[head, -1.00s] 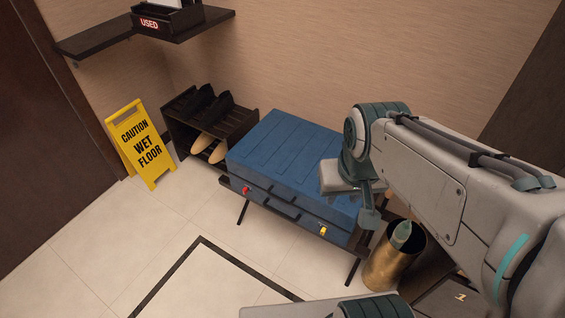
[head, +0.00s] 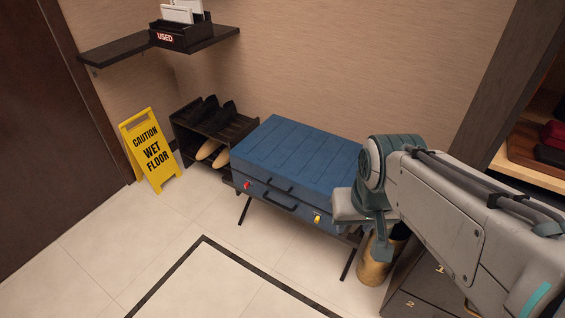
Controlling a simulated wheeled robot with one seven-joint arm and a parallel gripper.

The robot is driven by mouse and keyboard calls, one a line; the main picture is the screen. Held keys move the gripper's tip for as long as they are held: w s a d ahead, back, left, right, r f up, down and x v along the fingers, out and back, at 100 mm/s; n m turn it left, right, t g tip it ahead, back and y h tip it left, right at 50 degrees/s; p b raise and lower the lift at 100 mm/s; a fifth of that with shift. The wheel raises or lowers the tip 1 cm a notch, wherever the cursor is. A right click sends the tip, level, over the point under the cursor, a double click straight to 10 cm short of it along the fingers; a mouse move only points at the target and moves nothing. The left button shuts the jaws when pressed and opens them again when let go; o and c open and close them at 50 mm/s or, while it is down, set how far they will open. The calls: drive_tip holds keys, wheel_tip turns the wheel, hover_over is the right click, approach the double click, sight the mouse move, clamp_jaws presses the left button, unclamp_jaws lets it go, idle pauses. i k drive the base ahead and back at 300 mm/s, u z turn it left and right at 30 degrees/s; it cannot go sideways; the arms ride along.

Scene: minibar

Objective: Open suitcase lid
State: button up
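The blue suitcase (head: 300,157) lies flat on a dark luggage stand (head: 246,208) against the wall, with its lid down. Its front shows dark handles (head: 281,201), a red latch (head: 247,184) on the left and a yellow latch (head: 318,218) on the right. My gripper (head: 385,255) hangs at the suitcase's right front corner in the picture, in front of the brass bin. I see it from the side and the arm hides part of it, so its opening is unclear. I cannot tell whether it touches the suitcase.
A shoe rack (head: 212,132) stands left of the suitcase, beside a yellow wet-floor sign (head: 151,150). A brass bin (head: 374,267) and a numbered drawer cabinet (head: 420,290) are at the right. A wall shelf (head: 110,50) is above. The floor in front is clear.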

sight(305, 162)
drive_tip(key=z, duration=0.2)
drive_tip(key=i, duration=0.95)
drive_tip(key=u, duration=0.35)
